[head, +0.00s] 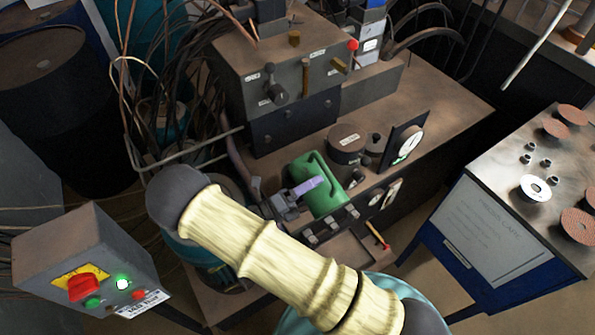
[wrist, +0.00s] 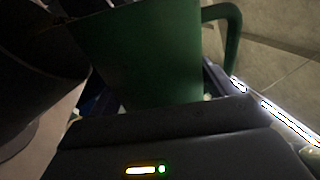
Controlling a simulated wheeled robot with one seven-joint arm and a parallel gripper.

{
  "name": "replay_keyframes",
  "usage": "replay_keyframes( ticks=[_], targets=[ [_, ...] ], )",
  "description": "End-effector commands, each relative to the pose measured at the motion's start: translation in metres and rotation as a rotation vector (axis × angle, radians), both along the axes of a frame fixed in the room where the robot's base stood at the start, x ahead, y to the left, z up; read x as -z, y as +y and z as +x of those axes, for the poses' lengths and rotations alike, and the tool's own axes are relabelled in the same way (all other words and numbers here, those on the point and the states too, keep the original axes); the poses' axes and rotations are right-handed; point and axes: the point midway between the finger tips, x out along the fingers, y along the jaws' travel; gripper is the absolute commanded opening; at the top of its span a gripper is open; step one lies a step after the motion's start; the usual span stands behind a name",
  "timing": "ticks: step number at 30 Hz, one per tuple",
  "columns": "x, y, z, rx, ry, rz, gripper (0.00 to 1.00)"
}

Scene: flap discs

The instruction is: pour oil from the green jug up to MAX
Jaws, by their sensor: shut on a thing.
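The green jug (head: 327,192) is in the middle of the head view, among the dark machine parts. My gripper (head: 308,188) reaches it from the left, with a purple-grey finger against its side. In the wrist view the jug (wrist: 140,50) fills the space between the dark fingers, and its handle (wrist: 234,50) stands out to the right. My gripper is shut on the jug. Its base and any oil inside are hidden, and I cannot tell how far it tilts. No MAX mark is readable.
A dark labelled cylinder (head: 346,143) and a round gauge (head: 410,143) stand just behind the jug. A control box (head: 280,75) with levers is further back. A table with discs (head: 500,185) is at the right, and a button box (head: 90,265) at the lower left.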

Motion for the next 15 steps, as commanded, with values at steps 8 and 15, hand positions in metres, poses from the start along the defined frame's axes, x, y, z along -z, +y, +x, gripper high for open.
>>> replay_keyframes(
  ticks=[8, 15],
  targets=[
    [-0.0028, 0.0001, 0.0005, 0.0, 0.011, -0.01, 0.43],
    [-0.0036, 0.0005, 0.001, 0.001, 0.021, -0.017, 0.43]
  ],
)
